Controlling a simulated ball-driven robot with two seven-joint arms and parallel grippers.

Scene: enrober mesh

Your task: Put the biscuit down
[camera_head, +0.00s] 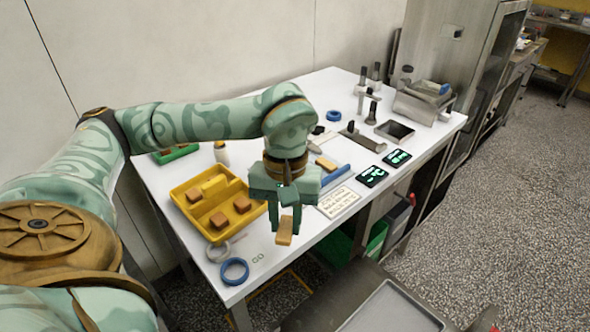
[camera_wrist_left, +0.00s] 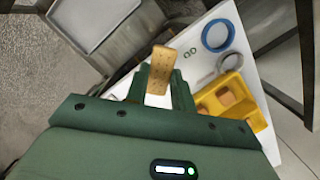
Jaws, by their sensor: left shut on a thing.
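My left gripper (camera_head: 286,217) is shut on a tan oblong biscuit (camera_head: 285,233), which hangs below the fingertips near the table's front edge. In the left wrist view the biscuit (camera_wrist_left: 161,66) sticks out past the green fingers (camera_wrist_left: 160,85), with small dots on its face. It appears clear of the table; its exact height I cannot tell. A yellow tray (camera_head: 184,199) with several brown blocks stands left of the gripper; it also shows in the wrist view (camera_wrist_left: 258,117). My right gripper is not in view.
A blue ring (camera_head: 234,271) lies at the white table's (camera_head: 206,267) front left corner. A lettered card (camera_head: 341,203), blue bar (camera_head: 336,175) and two dark displays (camera_head: 372,176) lie right of the gripper. Metal fixtures stand farther back. A grey tray (camera_head: 392,310) is in front of the table.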

